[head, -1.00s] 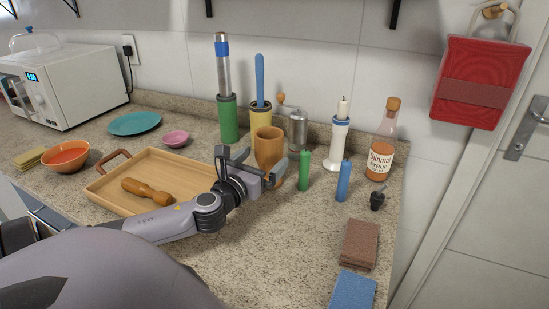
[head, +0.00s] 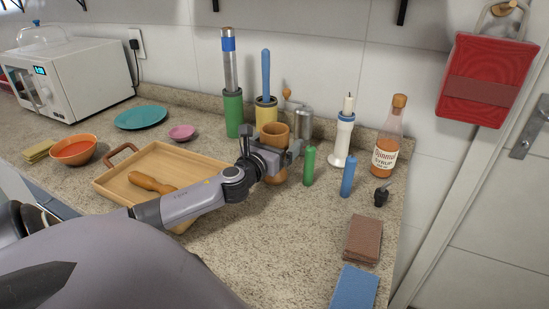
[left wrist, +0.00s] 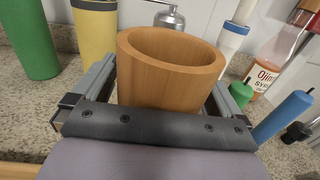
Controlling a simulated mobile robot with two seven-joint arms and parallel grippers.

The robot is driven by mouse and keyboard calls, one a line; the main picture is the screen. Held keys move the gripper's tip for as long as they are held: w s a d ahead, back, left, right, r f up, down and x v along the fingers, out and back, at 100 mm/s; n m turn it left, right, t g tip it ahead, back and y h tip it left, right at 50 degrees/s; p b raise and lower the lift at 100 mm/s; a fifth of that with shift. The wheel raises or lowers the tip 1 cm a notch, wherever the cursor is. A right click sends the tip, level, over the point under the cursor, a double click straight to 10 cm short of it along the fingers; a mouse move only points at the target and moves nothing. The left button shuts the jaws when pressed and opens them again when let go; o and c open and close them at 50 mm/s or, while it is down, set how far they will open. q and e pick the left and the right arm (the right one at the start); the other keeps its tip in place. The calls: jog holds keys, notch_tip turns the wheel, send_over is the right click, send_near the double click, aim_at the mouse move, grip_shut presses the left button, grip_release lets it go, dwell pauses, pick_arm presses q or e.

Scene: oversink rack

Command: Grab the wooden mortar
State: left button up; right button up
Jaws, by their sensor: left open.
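The wooden mortar (head: 275,131) stands upright on the granite counter, in front of the yellow holder. In the left wrist view the mortar (left wrist: 172,70) fills the middle, its round rim facing up. My left gripper (head: 277,152) is at the mortar, with one finger on each side of it, and it is open. In the left wrist view the fingers of my left gripper (left wrist: 165,90) flank the mortar's body; whether they touch it cannot be told. The mortar's lower part is partly hidden behind the gripper. My right gripper is not in view.
A green candle (head: 309,166) and a blue candle (head: 347,178) stand close right of the mortar. A wooden tray (head: 187,156) with a pestle (head: 152,185) lies left, under my arm. A syrup bottle (head: 388,145) stands further right.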

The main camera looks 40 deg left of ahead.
pick_arm(q)
jog(key=c, duration=0.9)
jog(key=shift+r, duration=0.1)
jog(key=shift+c, duration=1.1)
